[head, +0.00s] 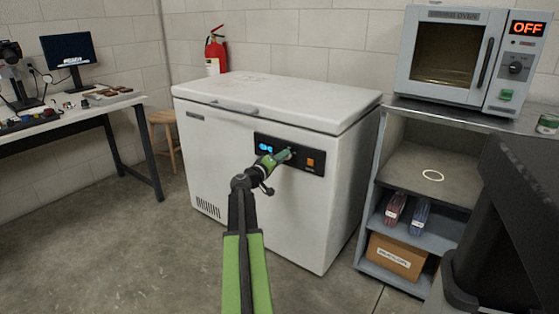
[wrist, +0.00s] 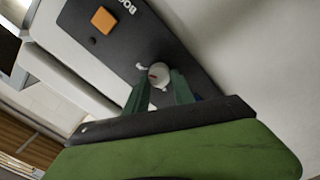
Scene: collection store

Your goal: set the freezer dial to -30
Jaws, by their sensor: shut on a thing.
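The white chest freezer (head: 230,155) stands against the wall with its lid closed. Its black control panel (head: 318,170) is on the front, with a small blue display (head: 266,147) whose digits I cannot read surely. My gripper (head: 288,155) is at the panel, between the display and the orange button. In the wrist view, the pale round dial (wrist: 158,72) sits between the tips of my green fingers (wrist: 160,88), which are shut on it. A small white mark shows beside the dial. The dial's setting cannot be read, and my gripper hides it in the head view.
The orange button (wrist: 103,20) is close to the dial on the panel. A shelf unit (head: 405,232) with an oven (head: 452,55) on top stands at the right. A desk (head: 75,115) and a stool (head: 163,118) are at the left. The floor before the freezer is clear.

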